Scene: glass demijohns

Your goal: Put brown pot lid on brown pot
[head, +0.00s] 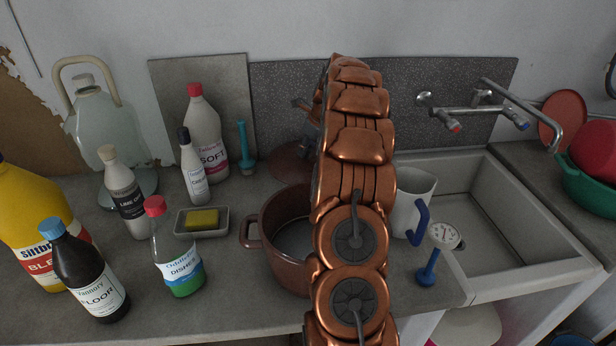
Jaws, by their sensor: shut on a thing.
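The brown pot (268,262) stands open on the counter, its handle to the left. My copper arm hides its right side. The brown pot lid (287,168) shows as a dark reddish disc behind the pot, left of my arm and partly hidden by it. My gripper (304,146) is mostly hidden behind the arm; only dark parts show at its left edge. It is shut on the lid, at the lid's upper side, though the contact itself is hard to see.
Left of the pot are a dish with a yellow sponge (202,218) and several bottles, including a dish soap bottle (178,255).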

